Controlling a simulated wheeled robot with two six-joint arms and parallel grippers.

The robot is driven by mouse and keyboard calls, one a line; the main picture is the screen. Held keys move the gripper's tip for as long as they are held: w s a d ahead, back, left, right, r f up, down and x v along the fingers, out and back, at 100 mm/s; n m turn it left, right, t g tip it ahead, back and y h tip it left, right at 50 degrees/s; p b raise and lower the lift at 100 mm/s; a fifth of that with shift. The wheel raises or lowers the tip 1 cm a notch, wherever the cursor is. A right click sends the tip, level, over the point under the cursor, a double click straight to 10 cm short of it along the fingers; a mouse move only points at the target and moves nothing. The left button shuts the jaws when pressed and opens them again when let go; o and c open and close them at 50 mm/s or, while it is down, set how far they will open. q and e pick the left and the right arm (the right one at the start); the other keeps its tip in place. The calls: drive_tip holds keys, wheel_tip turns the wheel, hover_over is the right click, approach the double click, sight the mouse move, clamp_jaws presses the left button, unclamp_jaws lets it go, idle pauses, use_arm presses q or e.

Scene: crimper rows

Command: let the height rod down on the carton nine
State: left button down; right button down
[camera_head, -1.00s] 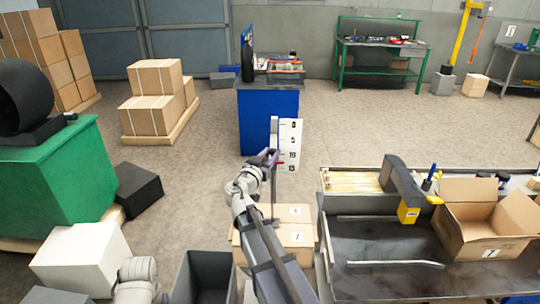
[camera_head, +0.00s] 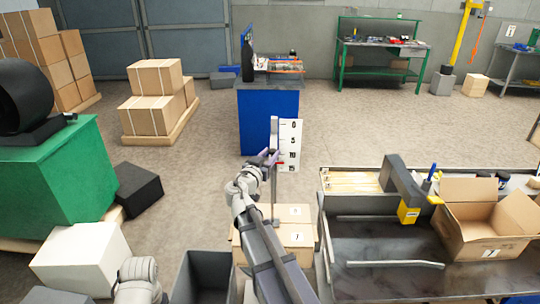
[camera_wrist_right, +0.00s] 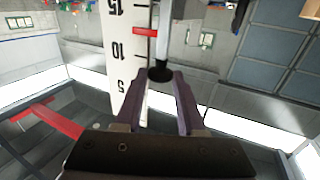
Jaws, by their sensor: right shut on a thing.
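In the right wrist view the fingers (camera_wrist_right: 160,78) close around the black end piece of the pale rod (camera_wrist_right: 171,35). A red pointer (camera_wrist_right: 145,32) lies across the scale board (camera_wrist_right: 125,55) between 10 and 15. Below the gripper, in the head view, two cartons (camera_head: 300,238) are stacked; their small labels are hard to read and I cannot tell which is nine. My left gripper is out of view.
A dark bench (camera_head: 400,285) with a yellow-tipped tool arm (camera_head: 408,212) and an open carton (camera_head: 480,248) stands at right. A grey bin (camera_head: 207,278) is left of the cartons. A blue cabinet (camera_head: 268,110) stands behind the scale.

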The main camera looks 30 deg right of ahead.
drive_tip(key=shift+f, duration=0.2)
drive_tip(key=c, duration=0.5)
unclamp_jaws()
drive_tip(key=v, duration=0.8)
drive_tip(key=shift+d, duration=0.1)
